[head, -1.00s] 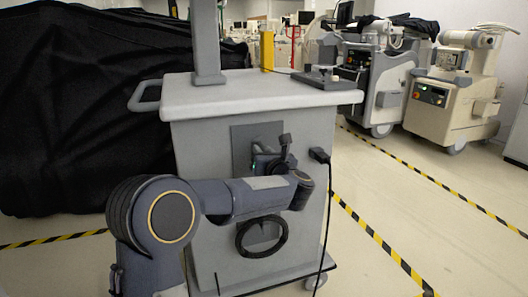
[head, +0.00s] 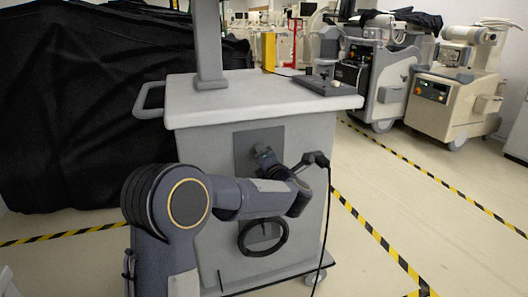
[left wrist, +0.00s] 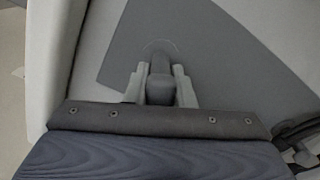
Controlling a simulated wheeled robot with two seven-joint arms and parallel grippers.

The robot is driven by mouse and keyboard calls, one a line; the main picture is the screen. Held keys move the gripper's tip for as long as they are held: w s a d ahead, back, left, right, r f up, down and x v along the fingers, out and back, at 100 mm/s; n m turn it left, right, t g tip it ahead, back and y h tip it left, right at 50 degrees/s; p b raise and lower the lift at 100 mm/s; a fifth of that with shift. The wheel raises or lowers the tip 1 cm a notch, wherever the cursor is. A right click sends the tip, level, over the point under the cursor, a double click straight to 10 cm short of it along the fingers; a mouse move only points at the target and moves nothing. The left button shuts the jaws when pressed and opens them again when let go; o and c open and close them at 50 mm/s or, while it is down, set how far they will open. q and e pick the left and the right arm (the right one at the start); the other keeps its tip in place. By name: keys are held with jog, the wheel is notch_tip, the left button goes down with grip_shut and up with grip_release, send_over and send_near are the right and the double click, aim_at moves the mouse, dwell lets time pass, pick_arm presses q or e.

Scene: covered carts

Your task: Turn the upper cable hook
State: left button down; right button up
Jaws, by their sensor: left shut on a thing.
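The upper cable hook (left wrist: 160,90) is a small dark grey piece on a dark grey plate (head: 244,153) on the cart's front face. In the left wrist view it stands between the two light grey fingers of my left gripper (left wrist: 160,86), which are shut on it. The plate looks tilted in that view. In the head view my left gripper (head: 264,156) is at the plate, and my wrist hides most of the hook. Below, a black cable coil (head: 263,236) hangs in front of a lower plate. My right gripper is not in view.
The grey cart (head: 300,135) has a light top and a side handle (head: 148,101). A black plug (head: 317,159) with a hanging cable is at its right edge. A black-covered bulk (head: 80,110) stands at left. Floor with striped tape is open at right.

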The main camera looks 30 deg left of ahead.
pick_arm(q)
jog(key=m+p, duration=0.1)
jog(key=m, duration=0.1)
jog(key=m+p, duration=0.1)
jog(key=shift+r+m+p, duration=0.25)
jog(key=shift+m+p, duration=0.05)
jog(key=shift+m, duration=0.1)
jog(key=m+p, duration=0.2)
jog(key=m, duration=0.1)
jog(key=shift+r+m+p, duration=0.1)
jog(key=shift+m+p, duration=0.2)
jog(key=shift+p, duration=0.1)
jog(key=m+p, duration=0.3)
jog(key=shift+d+r+m, duration=0.1)
jog(key=shift+m, duration=0.3)
jog(key=m+p, duration=0.3)
jog(key=shift+m, duration=0.3)
jog(key=m+p, duration=0.3)
jog(key=m, duration=0.1)
jog(key=shift+w+d+r+p, duration=0.1)
jog(key=shift+p, duration=0.2)
jog(key=shift+w+m+p, duration=0.1)
jog(key=shift+m+p, duration=1.2)
jog(key=shift+m, duration=0.8)
jog(key=shift+f, duration=0.2)
